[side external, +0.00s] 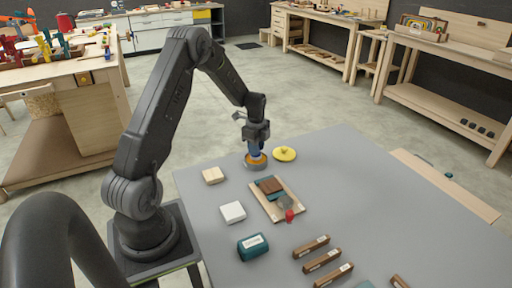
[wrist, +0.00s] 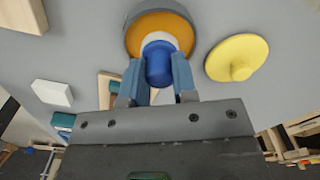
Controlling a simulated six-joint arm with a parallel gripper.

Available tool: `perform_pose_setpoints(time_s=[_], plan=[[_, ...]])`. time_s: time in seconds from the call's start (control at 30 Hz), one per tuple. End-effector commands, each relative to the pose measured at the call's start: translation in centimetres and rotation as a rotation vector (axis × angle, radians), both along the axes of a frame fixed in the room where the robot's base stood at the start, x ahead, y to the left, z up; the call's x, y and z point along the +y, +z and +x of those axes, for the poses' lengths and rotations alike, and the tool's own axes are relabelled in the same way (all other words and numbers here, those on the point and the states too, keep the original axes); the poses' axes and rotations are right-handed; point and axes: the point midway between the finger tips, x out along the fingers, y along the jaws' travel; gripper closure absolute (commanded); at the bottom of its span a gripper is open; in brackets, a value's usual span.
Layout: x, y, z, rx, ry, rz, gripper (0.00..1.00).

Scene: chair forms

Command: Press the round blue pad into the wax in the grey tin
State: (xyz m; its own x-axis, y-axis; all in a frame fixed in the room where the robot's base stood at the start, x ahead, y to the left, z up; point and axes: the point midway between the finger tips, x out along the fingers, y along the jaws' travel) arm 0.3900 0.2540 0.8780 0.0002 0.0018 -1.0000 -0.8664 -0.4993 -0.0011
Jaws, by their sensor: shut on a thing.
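The grey tin (side external: 257,168) stands on the table in front of my arm, with orange wax (wrist: 181,26) filling its open top. My gripper (side external: 255,148) is over the tin, pointing down. In the wrist view its two fingers are shut on the blue handle (wrist: 158,64) of the round pad. A white part (wrist: 151,38) of the pad lies against the wax area. I cannot tell whether it touches the wax. The yellow lid (side external: 285,154), with a small knob, lies beside the tin; it also shows in the wrist view (wrist: 237,58).
A wooden board (side external: 278,208) bears brown and teal blocks and a red-handled tool. A white block (side external: 233,212), a pale wooden block (side external: 213,175) and a teal object (side external: 253,246) lie nearby. Several brown strips (side external: 322,260) lie in front. The table's right side is clear.

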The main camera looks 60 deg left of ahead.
Motion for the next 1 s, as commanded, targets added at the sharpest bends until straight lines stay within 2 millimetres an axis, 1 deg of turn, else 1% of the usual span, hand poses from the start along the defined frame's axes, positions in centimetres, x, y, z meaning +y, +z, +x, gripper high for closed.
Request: perform_pose_setpoints(time_s=[1.0], plan=[[0.0, -1.0, 0.0, 0.000, 0.000, 0.000, 0.93]])
